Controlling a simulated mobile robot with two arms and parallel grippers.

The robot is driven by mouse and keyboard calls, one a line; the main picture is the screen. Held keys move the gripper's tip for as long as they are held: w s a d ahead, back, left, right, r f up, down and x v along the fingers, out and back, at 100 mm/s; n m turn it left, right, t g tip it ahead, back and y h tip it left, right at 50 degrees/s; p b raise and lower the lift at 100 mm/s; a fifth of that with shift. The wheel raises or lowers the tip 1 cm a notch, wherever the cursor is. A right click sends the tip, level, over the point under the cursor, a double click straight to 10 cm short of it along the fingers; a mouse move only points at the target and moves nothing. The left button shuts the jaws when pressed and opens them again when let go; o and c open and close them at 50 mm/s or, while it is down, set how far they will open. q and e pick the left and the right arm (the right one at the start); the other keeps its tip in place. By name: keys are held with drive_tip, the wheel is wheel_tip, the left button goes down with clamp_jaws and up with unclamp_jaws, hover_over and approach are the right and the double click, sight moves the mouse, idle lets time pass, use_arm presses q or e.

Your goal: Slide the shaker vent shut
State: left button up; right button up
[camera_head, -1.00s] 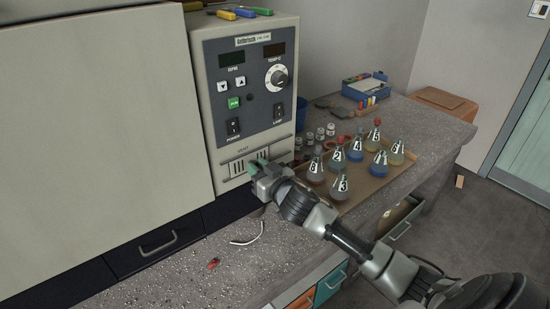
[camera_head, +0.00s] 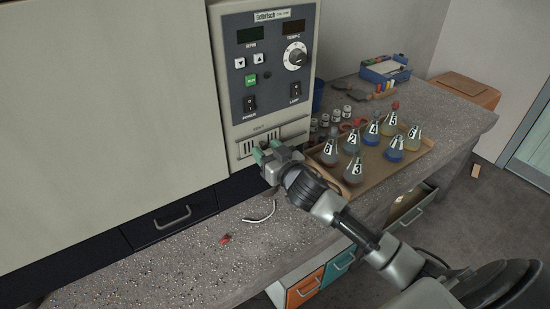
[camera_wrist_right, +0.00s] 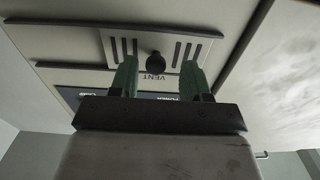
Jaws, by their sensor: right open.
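The shaker (camera_head: 222,75) is a beige cabinet with a grey control panel. Its vent (camera_head: 246,148) is at the panel's bottom, partly hidden by my right gripper in the head view. In the right wrist view the vent plate (camera_wrist_right: 195,36) has dark slots on both sides of a round black knob (camera_wrist_right: 155,57). My right gripper (camera_head: 267,151) is at the vent; it also shows in the wrist view (camera_wrist_right: 159,76). My left gripper is not in view.
A tray (camera_head: 372,178) of numbered flasks stands right of my right gripper, with small jars (camera_head: 336,117) behind it. A curved white handle-like piece (camera_head: 260,213) and a small red item (camera_head: 225,239) lie on the bench (camera_head: 170,268). A drawer (camera_head: 408,212) stands open below.

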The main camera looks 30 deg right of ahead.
drive_tip(key=s+b, duration=0.1)
drive_tip(key=s, duration=0.9)
drive_tip(key=shift+s+d, duration=0.15)
drive_tip(key=shift+d, duration=0.2)
drive_tip(key=s+a+f+n+g+h, duration=0.1)
drive_tip(key=s+a+f+g, duration=0.3)
drive_tip(key=s+f+g, duration=0.6)
drive_tip(key=s+a+f+g, duration=0.4)
drive_tip(key=s+a+f, duration=0.15)
drive_tip(key=s, duration=0.85)
wheel_tip(320, 180, down, 27)
drive_tip(key=s+g, duration=0.1)
drive_tip(key=g, duration=0.1)
drive_tip(key=s+d+f, duration=0.2)
drive_tip(key=s+f, duration=0.5)
drive_tip(key=s, duration=0.1)
drive_tip(key=s+d+f+g, duration=0.1)
drive_tip(key=s+f, duration=0.7)
drive_tip(key=shift+s+d+f+n+h, duration=0.2)
drive_tip(key=shift+d+n+h, duration=0.1)
drive_tip(key=shift+d, duration=0.05)
